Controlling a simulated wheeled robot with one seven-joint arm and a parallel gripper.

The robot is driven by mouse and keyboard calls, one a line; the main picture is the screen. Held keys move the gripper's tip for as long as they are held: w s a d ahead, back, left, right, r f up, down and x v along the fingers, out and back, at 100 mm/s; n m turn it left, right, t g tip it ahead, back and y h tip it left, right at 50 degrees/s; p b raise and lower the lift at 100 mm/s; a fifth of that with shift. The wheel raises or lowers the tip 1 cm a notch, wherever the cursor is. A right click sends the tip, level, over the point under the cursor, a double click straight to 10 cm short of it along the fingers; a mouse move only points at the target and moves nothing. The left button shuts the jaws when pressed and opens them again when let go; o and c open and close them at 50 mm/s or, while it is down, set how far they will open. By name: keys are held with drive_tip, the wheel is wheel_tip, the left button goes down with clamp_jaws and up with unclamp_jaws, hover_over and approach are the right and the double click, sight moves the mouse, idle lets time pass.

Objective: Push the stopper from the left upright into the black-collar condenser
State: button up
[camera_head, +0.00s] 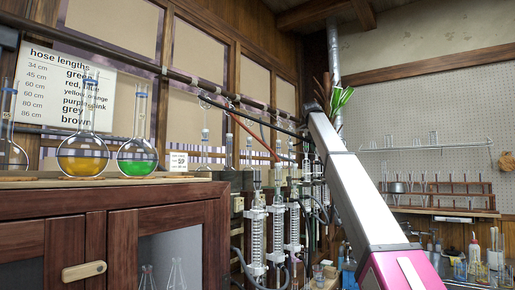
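Several glass condensers with coiled inner tubes stand upright in a row at the rig in the middle; the nearest is the left condenser (257,237), with another condenser (293,228) to its right. I cannot tell which has a black collar. Thin glass uprights rise above and behind the row, such as a glass upright (205,121) at the left; the stopper is too small to make out. My white and pink arm crosses the right middle and hides part of the rig. My gripper does not show; the arm's far end is dark and unclear.
A wooden cabinet (125,215) fills the lower left, with a yellow flask (83,157) and a green flask (138,158) on top. Hoses and a dark rail (190,80) run above the rig. A bench with racks and glassware (440,190) stands at the right.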

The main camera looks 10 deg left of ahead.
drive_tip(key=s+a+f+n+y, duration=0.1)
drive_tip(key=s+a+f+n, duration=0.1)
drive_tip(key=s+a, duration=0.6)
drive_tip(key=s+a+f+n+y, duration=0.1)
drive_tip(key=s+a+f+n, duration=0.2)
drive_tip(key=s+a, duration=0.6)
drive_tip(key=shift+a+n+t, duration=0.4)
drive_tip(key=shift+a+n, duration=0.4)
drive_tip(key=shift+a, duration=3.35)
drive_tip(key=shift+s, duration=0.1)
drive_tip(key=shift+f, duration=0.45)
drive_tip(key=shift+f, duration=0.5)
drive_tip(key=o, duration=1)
